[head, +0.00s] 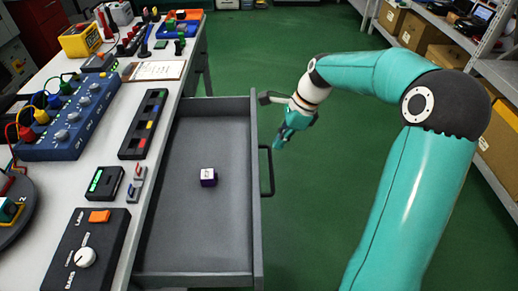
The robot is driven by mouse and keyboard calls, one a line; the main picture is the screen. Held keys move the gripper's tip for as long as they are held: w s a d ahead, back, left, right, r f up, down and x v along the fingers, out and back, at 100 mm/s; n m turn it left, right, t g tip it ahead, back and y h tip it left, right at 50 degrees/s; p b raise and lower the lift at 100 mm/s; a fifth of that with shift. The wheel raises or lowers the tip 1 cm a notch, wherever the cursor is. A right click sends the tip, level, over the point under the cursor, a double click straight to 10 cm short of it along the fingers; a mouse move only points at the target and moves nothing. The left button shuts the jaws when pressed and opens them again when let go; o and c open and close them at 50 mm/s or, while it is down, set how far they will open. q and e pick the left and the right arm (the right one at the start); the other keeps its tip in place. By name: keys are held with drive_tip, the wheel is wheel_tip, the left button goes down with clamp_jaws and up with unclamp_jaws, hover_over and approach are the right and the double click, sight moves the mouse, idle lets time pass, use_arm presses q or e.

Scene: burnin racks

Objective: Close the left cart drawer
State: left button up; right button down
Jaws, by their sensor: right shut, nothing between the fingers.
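A grey cart drawer (188,237) stands pulled out from under the white worktop on the left. My right gripper (280,143) is shut and empty, by the far part of the drawer front, just beyond and to the right of the handle's far end. I cannot tell whether it touches the handle. My left gripper is not in view.
The worktop (133,72) holds a blue instrument box (72,118), a black control box (88,250) and several other devices. Shelving with cardboard boxes (498,141) stands on the right. Green floor (315,215) is clear to the right of the drawer.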

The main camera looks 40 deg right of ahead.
drive_tip(key=b+x, duration=0.1)
drive_tip(key=x, duration=0.8)
drive_tip(key=shift+w+f, duration=0.2)
drive_tip(key=shift+f, duration=0.15)
